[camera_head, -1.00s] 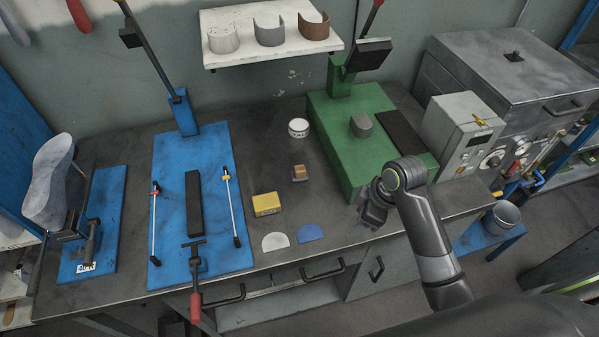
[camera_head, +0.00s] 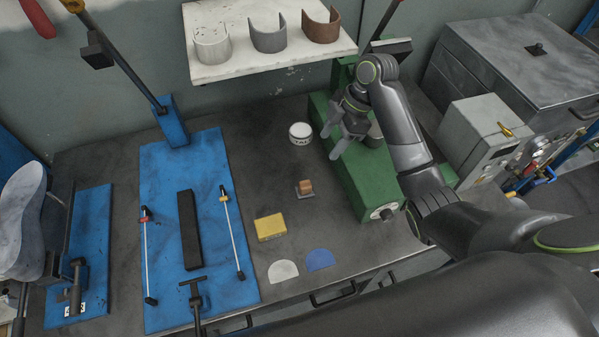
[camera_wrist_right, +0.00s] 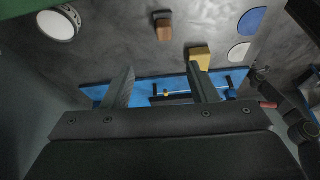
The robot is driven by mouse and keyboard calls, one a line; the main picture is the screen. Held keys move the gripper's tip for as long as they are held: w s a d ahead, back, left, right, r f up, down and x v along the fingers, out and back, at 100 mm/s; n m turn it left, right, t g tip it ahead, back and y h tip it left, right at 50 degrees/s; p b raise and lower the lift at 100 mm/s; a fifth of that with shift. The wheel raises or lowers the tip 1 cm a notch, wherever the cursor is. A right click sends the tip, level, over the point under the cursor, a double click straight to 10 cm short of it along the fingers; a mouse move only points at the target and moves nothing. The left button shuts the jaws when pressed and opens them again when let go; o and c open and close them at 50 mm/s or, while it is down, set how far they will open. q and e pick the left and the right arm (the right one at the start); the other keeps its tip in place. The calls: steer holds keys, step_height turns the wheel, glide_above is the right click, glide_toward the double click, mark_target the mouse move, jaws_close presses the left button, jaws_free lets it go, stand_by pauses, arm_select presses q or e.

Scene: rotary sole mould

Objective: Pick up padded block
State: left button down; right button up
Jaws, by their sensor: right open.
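A small brown block on a grey base (camera_head: 304,188), which looks like the padded block, stands on the dark bench between the blue and green plates. It also shows near the top of the right wrist view (camera_wrist_right: 163,28). My right gripper (camera_head: 335,142) is open and empty, in the air by the left edge of the green machine, behind and to the right of the block, not touching it. Its two fingers (camera_wrist_right: 160,72) show apart in the right wrist view. My left gripper is not in view.
A yellow block (camera_head: 270,227), a white half-disc (camera_head: 283,271) and a blue half-disc (camera_head: 320,260) lie in front of the brown block. A white round tin (camera_head: 300,133) stands behind it. The green machine (camera_head: 372,190) is to the right, a wall shelf (camera_head: 270,58) above.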

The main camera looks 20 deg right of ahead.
steer(key=f+b, duration=0.1)
steer(key=f, duration=0.1)
steer(key=b, duration=0.8)
glide_above(306, 184)
steer(key=d, duration=0.2)
steer(key=f, duration=0.8)
steer(key=shift+w+f, duration=0.1)
steer(key=shift+w, duration=0.25)
steer(key=shift+b+x, duration=0.85)
steer(key=x, duration=0.3)
steer(key=shift+s, duration=0.3)
steer(key=shift+a+f, duration=0.2)
steer(key=shift+f, duration=0.35)
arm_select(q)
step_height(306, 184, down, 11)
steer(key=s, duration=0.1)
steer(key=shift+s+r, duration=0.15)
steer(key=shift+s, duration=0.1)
arm_select(e)
steer(key=c, duration=0.9)
